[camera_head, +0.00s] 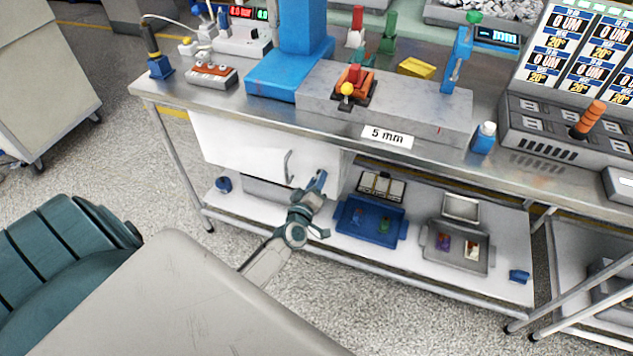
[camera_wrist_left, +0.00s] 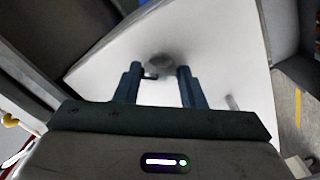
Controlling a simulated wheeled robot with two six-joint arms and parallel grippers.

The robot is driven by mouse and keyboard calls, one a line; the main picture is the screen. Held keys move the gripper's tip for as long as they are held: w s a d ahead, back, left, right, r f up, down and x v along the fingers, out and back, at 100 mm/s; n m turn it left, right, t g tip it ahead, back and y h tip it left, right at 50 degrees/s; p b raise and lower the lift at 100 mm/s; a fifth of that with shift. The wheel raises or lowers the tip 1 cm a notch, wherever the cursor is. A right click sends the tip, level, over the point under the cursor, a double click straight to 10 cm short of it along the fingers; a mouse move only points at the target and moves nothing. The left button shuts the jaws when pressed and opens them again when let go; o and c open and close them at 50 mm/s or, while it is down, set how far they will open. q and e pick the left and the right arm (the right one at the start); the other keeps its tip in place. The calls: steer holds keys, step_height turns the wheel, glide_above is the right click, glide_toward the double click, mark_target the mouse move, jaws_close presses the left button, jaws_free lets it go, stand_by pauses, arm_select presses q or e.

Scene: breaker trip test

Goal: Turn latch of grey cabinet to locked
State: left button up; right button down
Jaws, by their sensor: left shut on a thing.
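The cabinet (camera_head: 240,148) hangs under the workbench top, with a pale, near-white front and a bar handle (camera_head: 288,167) near its right edge. In the left wrist view its pale front (camera_wrist_left: 215,50) fills the middle. A round dark grey latch (camera_wrist_left: 158,66) sits on that front, between the two blue fingers of my left gripper (camera_wrist_left: 158,82). My left gripper is shut on the latch. In the head view my left gripper (camera_head: 318,182) is at the cabinet's right side, just right of the handle, and hides the latch. The latch's setting cannot be told. My right gripper is not in view.
The metal workbench (camera_head: 440,152) carries a grey block with a "5 mm" label (camera_head: 387,136) and a control console (camera_head: 560,140). On the lower shelf a blue tray (camera_head: 352,228) and a grey tray (camera_head: 470,255) stand right of my gripper. Open floor lies in front.

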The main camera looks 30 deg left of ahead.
arm_select(q)
steer(key=n+b, duration=0.1)
steer(key=n, duration=0.6)
steer(key=shift+n, duration=0.3)
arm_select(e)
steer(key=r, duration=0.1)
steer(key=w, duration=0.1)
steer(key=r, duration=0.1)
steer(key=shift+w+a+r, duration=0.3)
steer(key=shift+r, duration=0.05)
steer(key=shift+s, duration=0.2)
arm_select(q)
steer(key=o, duration=1)
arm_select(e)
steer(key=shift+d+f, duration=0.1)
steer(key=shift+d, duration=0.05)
arm_select(q)
steer(key=shift+s, duration=0.15)
